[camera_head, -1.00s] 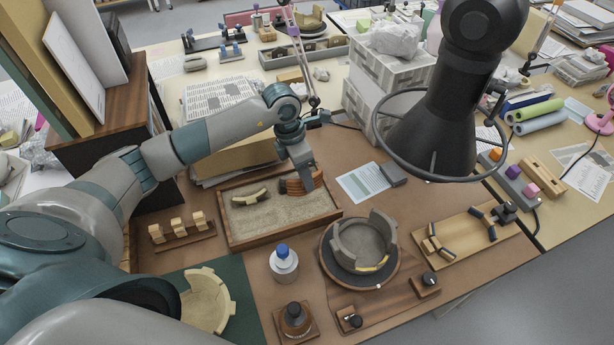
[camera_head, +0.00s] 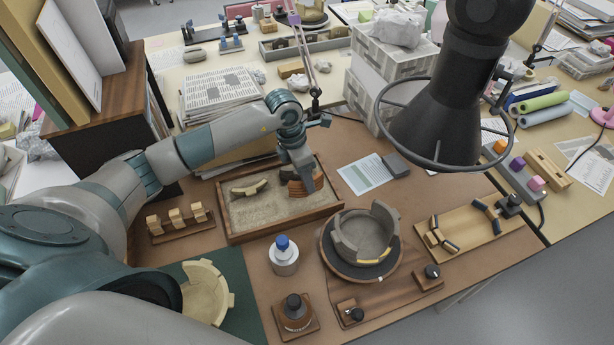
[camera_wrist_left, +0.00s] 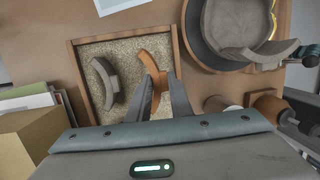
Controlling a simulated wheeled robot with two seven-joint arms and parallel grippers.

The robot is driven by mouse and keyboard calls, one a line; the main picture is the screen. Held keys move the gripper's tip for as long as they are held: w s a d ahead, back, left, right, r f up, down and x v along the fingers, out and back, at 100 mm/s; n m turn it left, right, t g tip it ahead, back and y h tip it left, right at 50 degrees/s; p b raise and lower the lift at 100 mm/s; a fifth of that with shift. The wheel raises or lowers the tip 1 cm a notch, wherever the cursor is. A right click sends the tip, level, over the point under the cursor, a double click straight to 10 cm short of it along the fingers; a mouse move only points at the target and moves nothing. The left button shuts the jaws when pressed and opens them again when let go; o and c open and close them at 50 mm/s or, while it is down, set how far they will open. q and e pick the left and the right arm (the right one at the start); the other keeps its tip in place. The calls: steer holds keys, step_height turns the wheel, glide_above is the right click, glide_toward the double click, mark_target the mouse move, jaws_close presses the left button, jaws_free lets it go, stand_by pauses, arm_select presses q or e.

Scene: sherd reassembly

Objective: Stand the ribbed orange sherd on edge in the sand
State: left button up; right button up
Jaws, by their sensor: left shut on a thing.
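The ribbed orange sherd (camera_head: 295,190) is in the right part of the sand tray (camera_head: 285,225), at or just above the sand (camera_head: 258,210); contact is hard to tell. My left gripper (camera_head: 306,186) reaches down over it and is shut on it. In the left wrist view the sherd (camera_wrist_left: 153,66) is a curved orange piece between the two fingertips (camera_wrist_left: 157,84), which hide part of it. It looks on edge, its thin curved side toward the wrist camera. My right gripper is not in view.
A grey-beige curved sherd (camera_head: 249,188) lies left in the sand, apart from the orange one. A partly built grey vessel (camera_head: 362,234) stands on a turntable right of the tray. A blue-capped bottle (camera_head: 284,262) stands in front. Open sand lies at the tray's front left.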

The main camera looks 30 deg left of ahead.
mark_target(307, 194)
arm_select(q)
steer(key=shift+f, duration=0.7)
steer(key=shift+a+b+x, duration=0.15)
steer(key=shift+b+x, duration=0.55)
steer(key=shift+b, duration=0.15)
steer(key=shift+a+b+x, duration=0.15)
steer(key=shift+b+x, duration=0.55)
steer(key=shift+b, duration=0.15)
steer(key=shift+f+b, duration=0.3)
steer(key=shift+f, duration=0.1)
steer(key=o, duration=1)
steer(key=shift+c, duration=0.2)
steer(key=shift+r, duration=0.1)
